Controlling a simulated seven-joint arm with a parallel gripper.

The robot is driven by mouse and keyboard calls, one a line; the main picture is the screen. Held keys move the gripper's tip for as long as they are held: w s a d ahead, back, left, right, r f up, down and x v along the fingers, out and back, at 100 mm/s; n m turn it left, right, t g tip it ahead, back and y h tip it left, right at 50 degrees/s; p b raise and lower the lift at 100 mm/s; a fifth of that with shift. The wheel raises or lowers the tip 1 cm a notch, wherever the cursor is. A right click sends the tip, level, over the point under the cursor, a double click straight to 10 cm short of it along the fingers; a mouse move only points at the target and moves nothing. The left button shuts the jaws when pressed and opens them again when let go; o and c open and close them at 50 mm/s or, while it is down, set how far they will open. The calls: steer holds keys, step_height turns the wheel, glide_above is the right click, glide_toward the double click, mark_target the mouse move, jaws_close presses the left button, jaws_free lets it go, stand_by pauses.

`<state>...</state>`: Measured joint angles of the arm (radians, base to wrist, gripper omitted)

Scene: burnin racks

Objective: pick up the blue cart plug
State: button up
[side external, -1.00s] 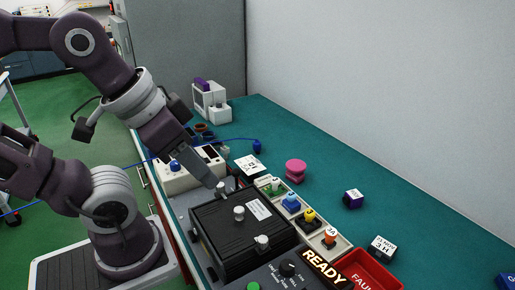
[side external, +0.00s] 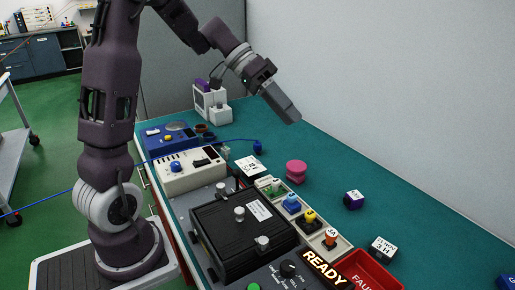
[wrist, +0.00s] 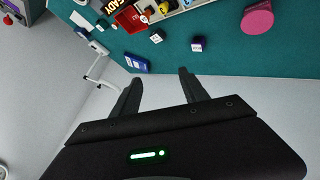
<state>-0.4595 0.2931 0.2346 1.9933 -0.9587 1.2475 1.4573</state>
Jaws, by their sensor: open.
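The blue cart plug (side external: 257,146) appears to be the small blue piece on the green bench top (side external: 350,175), at the end of a blue cable (side external: 225,140) that runs off to the left. It lies behind the row of coloured plugs. My gripper (side external: 294,117) is raised above the bench, to the right of the plug and apart from it, pointing down and right. In the wrist view my gripper (wrist: 157,82) shows two spread fingers with nothing between them. I cannot make out the blue plug in the wrist view.
A pink knob (side external: 296,169) and a dark labelled cube (side external: 353,200) stand on the bench. A holder with coloured plugs (side external: 310,218), a black case (side external: 238,240) and a red tray (side external: 372,270) line the front. White instrument (side external: 190,172) stands left. A wall bounds the back.

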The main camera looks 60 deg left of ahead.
steer(key=w+a+f+t, duration=0.2)
steer(key=w+a+f, duration=0.25)
steer(key=a, duration=0.45)
steer(key=m+t+y, duration=0.1)
steer(key=t+y, duration=0.2)
steer(key=t, duration=0.3)
glide_above(255, 143)
steer(key=s, duration=0.3)
step_height(255, 143, down, 12)
steer(key=f, duration=0.2)
steer(key=a+f, duration=0.1)
steer(key=f, duration=0.4)
steer(key=shift+s+a+f, duration=0.1)
steer(key=shift+s+a, duration=0.15)
steer(key=shift+a, duration=0.05)
steer(key=shift+w+f+m, duration=0.1)
steer(key=shift+f+m, duration=0.2)
steer(key=x, duration=0.5)
steer(key=shift+d, duration=0.1)
jaws_close()
